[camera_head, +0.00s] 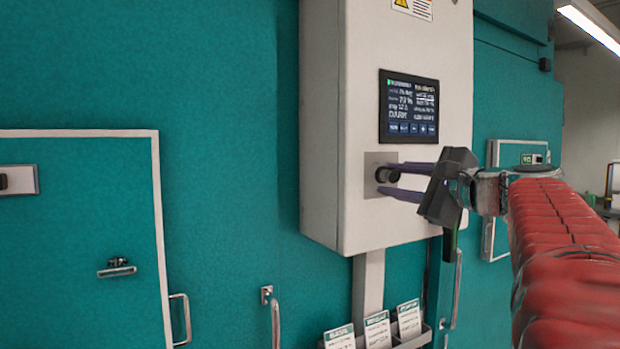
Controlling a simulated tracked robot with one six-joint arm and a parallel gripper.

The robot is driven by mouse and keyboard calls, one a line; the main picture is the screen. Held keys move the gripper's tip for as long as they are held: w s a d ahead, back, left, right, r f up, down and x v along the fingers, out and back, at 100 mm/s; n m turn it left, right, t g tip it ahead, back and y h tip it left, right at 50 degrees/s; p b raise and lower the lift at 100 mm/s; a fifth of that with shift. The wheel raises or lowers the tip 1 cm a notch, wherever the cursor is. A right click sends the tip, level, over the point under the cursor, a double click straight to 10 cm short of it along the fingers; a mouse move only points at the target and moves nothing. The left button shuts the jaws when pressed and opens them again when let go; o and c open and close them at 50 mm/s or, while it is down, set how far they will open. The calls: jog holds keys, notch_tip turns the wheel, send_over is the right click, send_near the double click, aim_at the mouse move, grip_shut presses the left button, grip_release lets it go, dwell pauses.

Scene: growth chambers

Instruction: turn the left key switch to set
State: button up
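A black round key switch (382,175) sits on a grey square plate (372,192) on the front of a white control cabinet (322,130), below its screen. My gripper (391,182) reaches in from the right. Its two purple fingers are spread above and below the switch, with their tips at the knob. I cannot tell whether the fingers touch the knob. The markings around the switch are too small to read, and part of the plate is hidden behind the fingers.
A dark screen (409,107) is lit above the switch. A holder with several cards (377,332) hangs below the cabinet. A teal door with a white frame (80,240) is at left, with handles (180,320). Another small panel (520,155) is behind at right.

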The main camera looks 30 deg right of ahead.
jog(key=shift+o, duration=0.8)
jog(key=shift+r, duration=0.15)
jog(key=shift+s, duration=0.1)
jog(key=s, duration=1.3)
jog(key=shift+s+d, duration=0.15)
jog(key=shift+s, duration=0.2)
